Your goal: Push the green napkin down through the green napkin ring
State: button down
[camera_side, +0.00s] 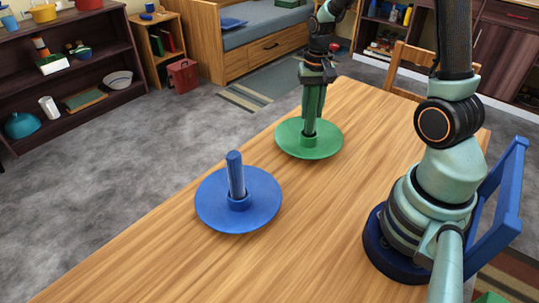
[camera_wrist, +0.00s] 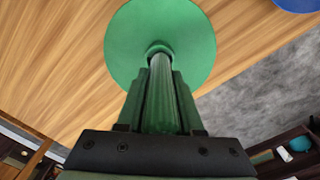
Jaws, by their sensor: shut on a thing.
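The green napkin (camera_wrist: 162,100) is a rolled, upright cylinder between the two fingers of my gripper (camera_wrist: 160,73). My gripper is shut on it, and in the side view my gripper (camera_side: 310,116) points straight down above the green plate (camera_side: 331,138). The green napkin ring (camera_side: 308,141) sits at the middle of that plate. The ring also shows in the wrist view (camera_wrist: 157,48), just beyond the fingertips. The napkin's lower end meets the ring and seems to be in its opening; how deep it goes is hidden.
A blue plate (camera_side: 215,208) with a blue napkin (camera_side: 236,174) standing in a blue ring (camera_side: 240,202) is nearer and to the left on the wooden table (camera_side: 150,262). The table's left edge runs close to both plates. Bare wood lies right of the plates.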

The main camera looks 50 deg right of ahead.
aim_at(311, 119)
jog(key=shift+f, duration=0.75)
dwell(0.4)
jog(key=shift+f, duration=0.35)
jog(key=shift+f, duration=0.6)
dwell(0.3)
jog(key=shift+c, duration=2.4)
grip_release()
notch_tip(311, 119, up, 12)
jog(key=shift+r, duration=0.1)
